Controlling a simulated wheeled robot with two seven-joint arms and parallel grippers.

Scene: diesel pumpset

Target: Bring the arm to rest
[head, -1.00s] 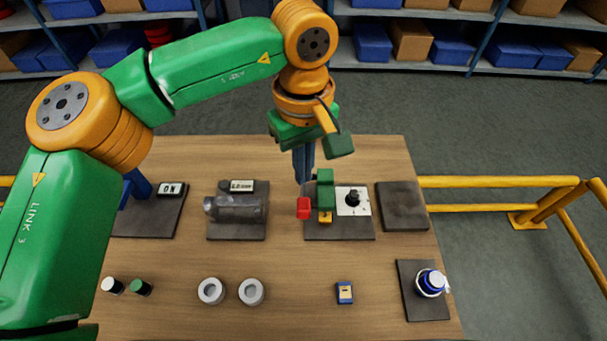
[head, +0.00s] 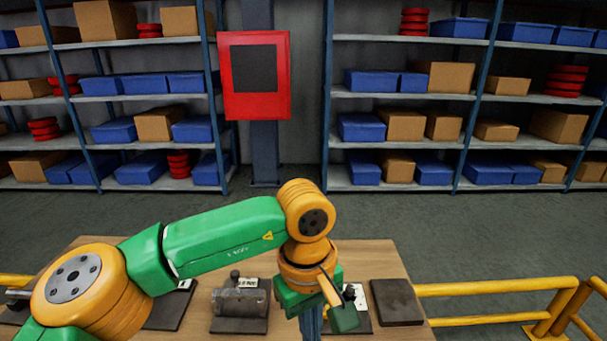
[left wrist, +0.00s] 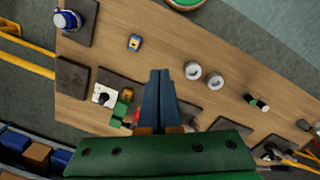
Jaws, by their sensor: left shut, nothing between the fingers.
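My left arm reaches in from the left in the head view, bent at its orange joints. Its gripper (head: 312,322) points down over the table (head: 255,262); its tips are cut off by the lower edge. In the left wrist view, the two blue-grey fingers (left wrist: 160,75) lie together, with nothing between them. They are above the table, beside the switch unit with a white dial plate (left wrist: 103,95) and green block. I see no contact with any item. My right gripper is in neither view.
A grey motor (head: 240,302) stands left of the gripper, and a bare dark plate (head: 397,301) lies right. Yellow rails (head: 500,288) flank the table. Grey rings (left wrist: 192,70) and a small blue-yellow item (left wrist: 134,42) lie on the wood. Shelves (head: 400,95) stand behind.

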